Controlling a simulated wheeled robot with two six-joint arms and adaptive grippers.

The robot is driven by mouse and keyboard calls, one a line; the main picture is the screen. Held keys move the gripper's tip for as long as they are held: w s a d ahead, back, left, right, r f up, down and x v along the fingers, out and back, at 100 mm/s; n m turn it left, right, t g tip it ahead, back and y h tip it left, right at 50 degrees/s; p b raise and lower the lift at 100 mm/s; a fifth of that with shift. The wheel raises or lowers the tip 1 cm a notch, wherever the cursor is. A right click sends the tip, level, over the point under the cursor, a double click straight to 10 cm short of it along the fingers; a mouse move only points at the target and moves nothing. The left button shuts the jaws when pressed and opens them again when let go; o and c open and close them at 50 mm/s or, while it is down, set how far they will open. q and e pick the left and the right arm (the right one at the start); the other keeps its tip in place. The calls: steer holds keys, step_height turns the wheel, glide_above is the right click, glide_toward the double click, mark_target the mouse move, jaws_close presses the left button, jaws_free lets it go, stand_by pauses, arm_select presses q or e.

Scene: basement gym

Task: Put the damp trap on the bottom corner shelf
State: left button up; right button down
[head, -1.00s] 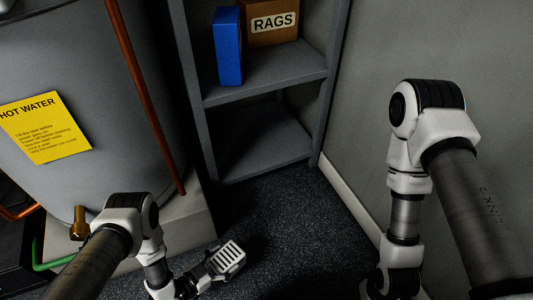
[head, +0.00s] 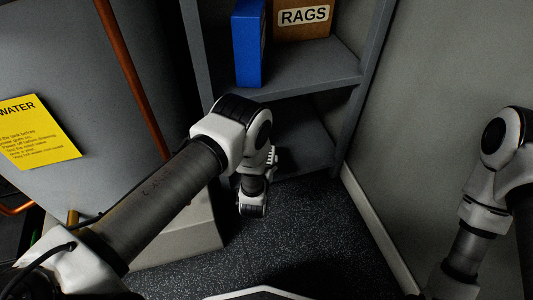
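The damp trap (head: 273,158), a small white slotted box, shows only in part behind my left wrist. It is at the front of the bottom corner shelf (head: 306,151); I cannot tell whether it touches the board. My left arm reaches in from the left, with its wrist bent down before the shelf. My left gripper is almost wholly hidden behind the wrist, but the trap has travelled with it, so it is shut on the trap. My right arm is at the lower right, and its gripper is outside the picture.
The upper shelf (head: 310,77) holds a blue box (head: 248,45) and a cardboard box marked RAGS (head: 301,20). A shelf post stands at each side of the opening. A grey hot water tank with a copper pipe (head: 134,80) is at left, a wall at right. The speckled floor (head: 320,225) is clear.

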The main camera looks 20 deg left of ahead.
arm_select(q)
steer(key=w+f+b, duration=0.1)
steer(key=w+b, duration=0.1)
steer(key=w+a+f+b, duration=0.1)
steer(key=w+f, duration=0.1)
steer(key=w+a+f+b, duration=0.1)
steer(key=w+b, duration=0.1)
steer(key=w, duration=0.1)
steer(key=shift+f+b, duration=0.3)
steer(key=shift+b, duration=0.05)
steer(key=shift+r, duration=0.2)
steer(key=shift+f, duration=0.1)
steer(key=o, duration=1.4)
